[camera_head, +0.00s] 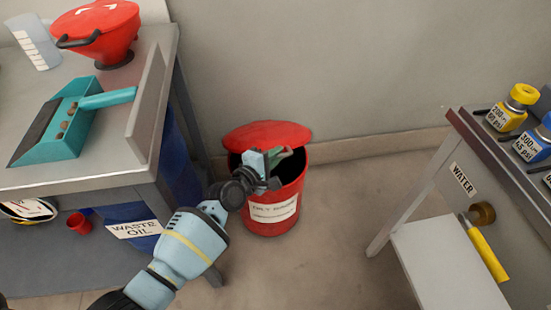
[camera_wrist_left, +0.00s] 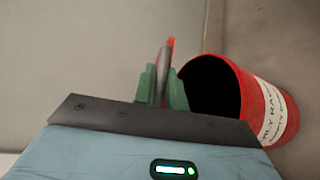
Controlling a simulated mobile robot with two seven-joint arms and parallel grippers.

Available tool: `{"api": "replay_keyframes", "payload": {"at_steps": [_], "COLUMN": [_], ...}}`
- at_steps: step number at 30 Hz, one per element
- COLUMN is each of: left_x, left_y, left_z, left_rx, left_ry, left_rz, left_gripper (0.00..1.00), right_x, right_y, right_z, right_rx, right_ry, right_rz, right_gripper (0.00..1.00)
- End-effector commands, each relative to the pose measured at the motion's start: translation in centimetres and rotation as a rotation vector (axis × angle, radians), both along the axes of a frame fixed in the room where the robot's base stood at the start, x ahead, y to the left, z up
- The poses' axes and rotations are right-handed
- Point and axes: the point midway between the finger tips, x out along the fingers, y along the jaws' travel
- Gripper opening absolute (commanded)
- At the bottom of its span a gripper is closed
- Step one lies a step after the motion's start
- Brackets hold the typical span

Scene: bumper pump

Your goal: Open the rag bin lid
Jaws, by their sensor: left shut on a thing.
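The red rag bin (camera_head: 262,222) stands on the floor against the back wall, with a white label on its front. Its red lid (camera_head: 262,133) is tilted up at the back, and the dark inside of the bin shows below it. My left gripper (camera_head: 277,160) is over the bin's mouth, in front of the lid. In the left wrist view, its green fingers (camera_wrist_left: 162,88) are shut on the lid (camera_wrist_left: 169,50), seen edge-on as a thin plate. The open bin (camera_wrist_left: 245,95) is to the right there. My right gripper is in neither view.
A metal bench (camera_head: 150,175) stands left, with a red funnel can (camera_head: 105,45) and a teal tool (camera_head: 60,130) on it. A blue waste oil drum (camera_head: 180,170) is beneath. A cart (camera_head: 440,200) with bottles stands right. Floor between bin and cart is clear.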

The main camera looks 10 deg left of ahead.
Motion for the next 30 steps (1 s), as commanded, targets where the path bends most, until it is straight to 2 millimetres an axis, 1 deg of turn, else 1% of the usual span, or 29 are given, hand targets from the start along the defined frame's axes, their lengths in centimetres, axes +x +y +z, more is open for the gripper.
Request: {"api": "replay_keyframes", "payload": {"at_steps": [9, 10, 14, 23, 26, 30], "left_x": [-0.1, -0.1, -0.1, -0.1, -0.6, -2.1], "left_y": [0.1, 0.1, 0.0, 0.0, 0.3, 1.1], "left_z": [-0.2, -0.2, -0.2, -0.1, 0.0, 0.6], "left_rx": [-0.001, -0.001, -0.001, -0.001, -0.001, -0.001], "left_ry": [0.006, 0.006, 0.006, 0.005, 0.005, 0.004], "left_rz": [0.001, 0.001, 0.0, -0.001, 0.0, 0.0], "left_gripper": [0.0, 0.16, 0.33, 0.34, 0.34, 0.34], "right_x": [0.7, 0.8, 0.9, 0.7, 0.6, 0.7], "right_y": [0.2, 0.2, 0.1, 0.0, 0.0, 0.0], "right_z": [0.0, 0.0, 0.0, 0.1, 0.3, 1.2], "right_rx": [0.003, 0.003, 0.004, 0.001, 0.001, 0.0], "right_ry": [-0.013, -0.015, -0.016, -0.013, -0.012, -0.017], "right_rz": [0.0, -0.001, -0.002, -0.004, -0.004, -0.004], "right_gripper": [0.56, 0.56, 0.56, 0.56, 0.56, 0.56]}}
